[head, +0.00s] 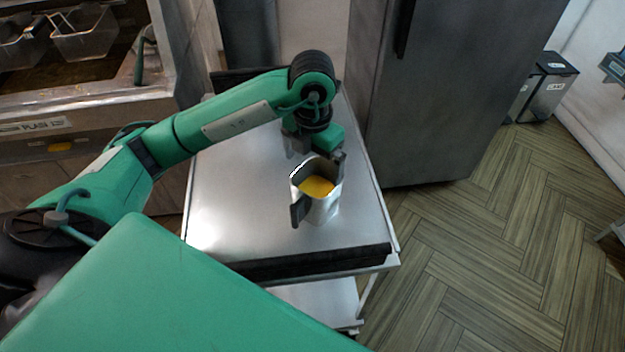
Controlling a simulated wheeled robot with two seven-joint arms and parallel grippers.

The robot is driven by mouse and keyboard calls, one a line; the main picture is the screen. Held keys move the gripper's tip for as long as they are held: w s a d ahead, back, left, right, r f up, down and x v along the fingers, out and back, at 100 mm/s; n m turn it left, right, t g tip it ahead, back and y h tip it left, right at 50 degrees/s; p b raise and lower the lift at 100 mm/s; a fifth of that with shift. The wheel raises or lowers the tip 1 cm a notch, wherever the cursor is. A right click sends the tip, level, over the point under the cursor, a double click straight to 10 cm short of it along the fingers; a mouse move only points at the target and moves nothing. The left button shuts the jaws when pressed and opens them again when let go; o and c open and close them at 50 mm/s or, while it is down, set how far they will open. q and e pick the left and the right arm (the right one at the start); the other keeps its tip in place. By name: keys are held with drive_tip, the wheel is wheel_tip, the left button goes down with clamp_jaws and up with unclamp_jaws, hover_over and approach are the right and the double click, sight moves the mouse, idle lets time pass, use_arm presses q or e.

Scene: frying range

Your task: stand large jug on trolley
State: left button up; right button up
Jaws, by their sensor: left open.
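The large jug (322,205) is a metal jug with yellow-orange contents and a dark handle towards the lower left. It stands upright on the steel top of the trolley (235,205), right of its middle. My left gripper (318,157) is open at the jug's far rim, with its fingers close to the rim. I cannot tell whether they touch it. The gripper partly hides the far side of the jug. My right gripper is not in view.
A fryer with wire baskets (85,35) stands at the upper left. A grey fridge (455,90) stands behind the trolley to the right. Bins (545,88) stand at the far right. The trolley has a dark front edge (310,263) and a lower shelf. The wooden floor (480,240) at right is clear.

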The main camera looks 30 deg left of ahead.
use_arm(q)
drive_tip(key=shift+r, duration=1.35)
